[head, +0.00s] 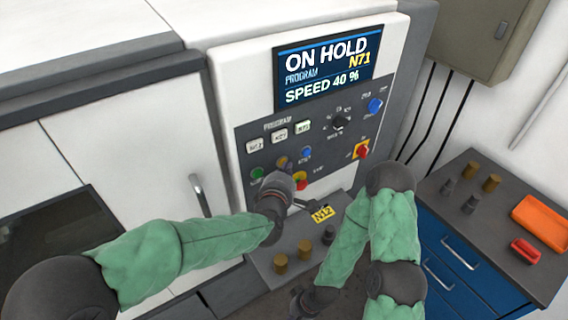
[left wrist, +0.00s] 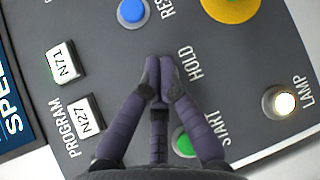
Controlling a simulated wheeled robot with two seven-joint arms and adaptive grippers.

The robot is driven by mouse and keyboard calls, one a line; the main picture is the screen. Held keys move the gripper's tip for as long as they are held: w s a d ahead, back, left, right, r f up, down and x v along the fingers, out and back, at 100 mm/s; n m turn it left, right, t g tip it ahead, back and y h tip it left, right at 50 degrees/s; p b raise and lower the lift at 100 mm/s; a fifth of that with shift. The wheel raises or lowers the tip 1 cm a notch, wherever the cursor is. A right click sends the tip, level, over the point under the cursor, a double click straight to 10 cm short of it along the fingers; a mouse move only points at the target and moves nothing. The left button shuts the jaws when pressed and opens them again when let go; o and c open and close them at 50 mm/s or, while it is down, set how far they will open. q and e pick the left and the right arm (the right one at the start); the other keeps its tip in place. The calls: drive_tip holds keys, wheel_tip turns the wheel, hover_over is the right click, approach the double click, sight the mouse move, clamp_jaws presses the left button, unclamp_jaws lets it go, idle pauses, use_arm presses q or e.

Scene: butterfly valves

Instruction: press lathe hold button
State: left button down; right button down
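The lathe control panel (head: 330,130) has a screen (head: 328,68) reading ON HOLD, PROGRAM N71, SPEED 40 %. My left gripper (left wrist: 158,64) is shut and empty in the left wrist view, its fingertips together beside the HOLD label (left wrist: 183,64). The hold button is hidden behind the fingertips; contact cannot be told. The green start button (left wrist: 183,141) lies below the tips and the blue reset button (left wrist: 131,11) above. In the head view my left gripper (head: 283,166) is at the panel's lower button row. My right gripper (head: 303,303) is low at the bottom, mostly out of sight.
A yellow-based emergency stop (left wrist: 232,7) and a lit lamp (left wrist: 281,102) are nearby. Program buttons N71 (left wrist: 64,64) and N27 (left wrist: 86,115) are on the left. A blue cabinet (head: 450,262) stands right.

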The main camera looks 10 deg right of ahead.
use_arm(q)
drive_tip(key=shift+s+d, duration=0.3)
drive_tip(key=shift+s, duration=0.45)
drive_tip(key=s, duration=0.1)
drive_tip(key=s+d, duration=0.1)
drive_tip(key=s, duration=0.2)
drive_tip(key=shift+s+d, duration=0.35)
idle(1.4)
